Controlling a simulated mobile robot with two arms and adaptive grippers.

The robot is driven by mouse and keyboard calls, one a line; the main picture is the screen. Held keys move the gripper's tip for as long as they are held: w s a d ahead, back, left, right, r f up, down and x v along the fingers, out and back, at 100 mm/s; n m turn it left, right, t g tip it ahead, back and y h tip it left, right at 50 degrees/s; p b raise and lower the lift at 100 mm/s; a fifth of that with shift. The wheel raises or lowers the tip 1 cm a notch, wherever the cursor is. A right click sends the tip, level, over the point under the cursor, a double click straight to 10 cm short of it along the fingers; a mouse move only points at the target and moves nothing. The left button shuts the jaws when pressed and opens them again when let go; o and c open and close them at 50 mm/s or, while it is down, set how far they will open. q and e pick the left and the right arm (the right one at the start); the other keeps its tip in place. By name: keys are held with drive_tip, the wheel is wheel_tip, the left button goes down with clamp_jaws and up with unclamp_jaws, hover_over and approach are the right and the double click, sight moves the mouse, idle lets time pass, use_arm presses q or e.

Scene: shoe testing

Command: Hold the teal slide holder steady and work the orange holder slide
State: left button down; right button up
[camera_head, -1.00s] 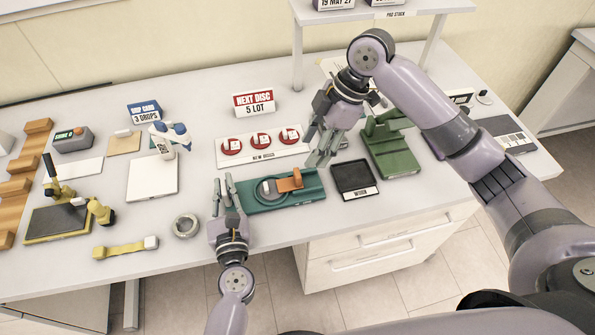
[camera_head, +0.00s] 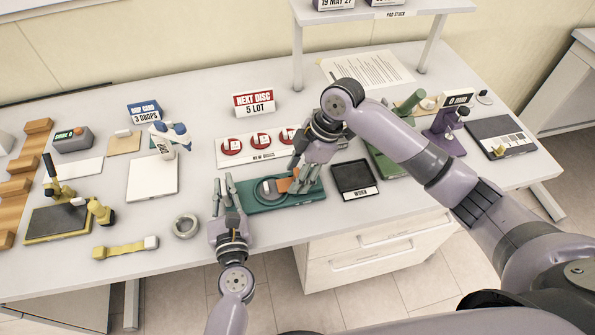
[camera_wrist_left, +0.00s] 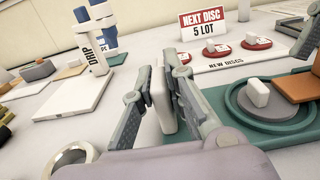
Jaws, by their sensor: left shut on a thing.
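The teal slide holder (camera_head: 262,206) lies flat near the table's front edge, with a round grey disc and a small white block on it. It also shows at the right of the left wrist view (camera_wrist_left: 255,135). The orange holder slide (camera_head: 283,186) sits on its right half and also shows in the left wrist view (camera_wrist_left: 296,87). My left gripper (camera_head: 228,190) is at the holder's left end, its fingers (camera_wrist_left: 165,98) shut on an upright pale tab. My right gripper (camera_head: 302,180) is over the slide, fingers pointing down and apart; it partly hides the slide. Contact is unclear.
A black tray (camera_head: 355,179) lies right of the holder, with a green device (camera_head: 390,160) beyond it. The board of red discs (camera_head: 262,143) is behind. A tape ring (camera_head: 186,226) and a yellow strap (camera_head: 125,248) lie left, with clear table between.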

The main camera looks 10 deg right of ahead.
clamp_jaws()
idle(0.3)
idle(0.3)
